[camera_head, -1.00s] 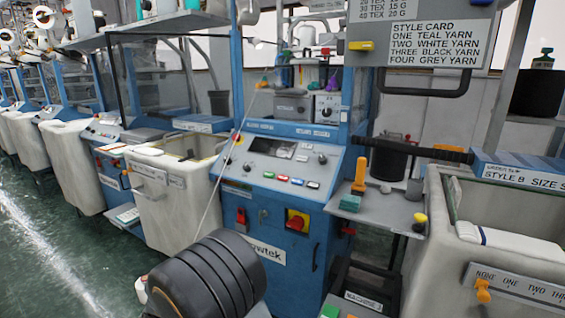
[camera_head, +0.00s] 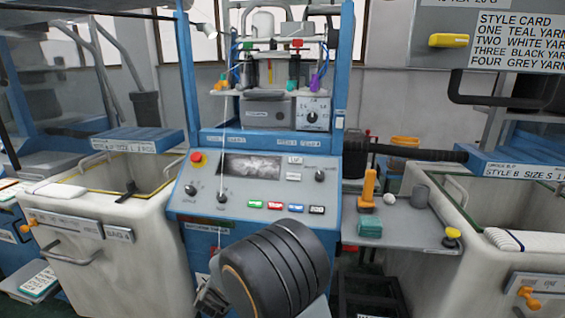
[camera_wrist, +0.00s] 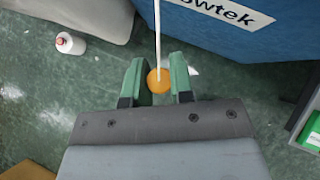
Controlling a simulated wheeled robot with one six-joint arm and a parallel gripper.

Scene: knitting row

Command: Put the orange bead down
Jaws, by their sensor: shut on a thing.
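The orange bead (camera_wrist: 159,81) is between the two green fingertips of my gripper (camera_wrist: 158,70) in the wrist view, and my gripper is shut on it. A thin white cord (camera_wrist: 157,35) runs from the bead straight up out of that view. Below the bead I see the green floor. In the head view the cord (camera_head: 225,130) comes down from an orange fitting (camera_head: 221,85) on the blue machine's upper frame. The bead and my fingertips are hidden there behind my black arm.
The blue machine's control panel (camera_head: 255,178) stands directly ahead. A pale bin (camera_head: 150,235) is at left and another (camera_head: 475,225) at right. A small grey shelf (camera_head: 405,232) holds an orange-handled tool (camera_head: 368,188).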

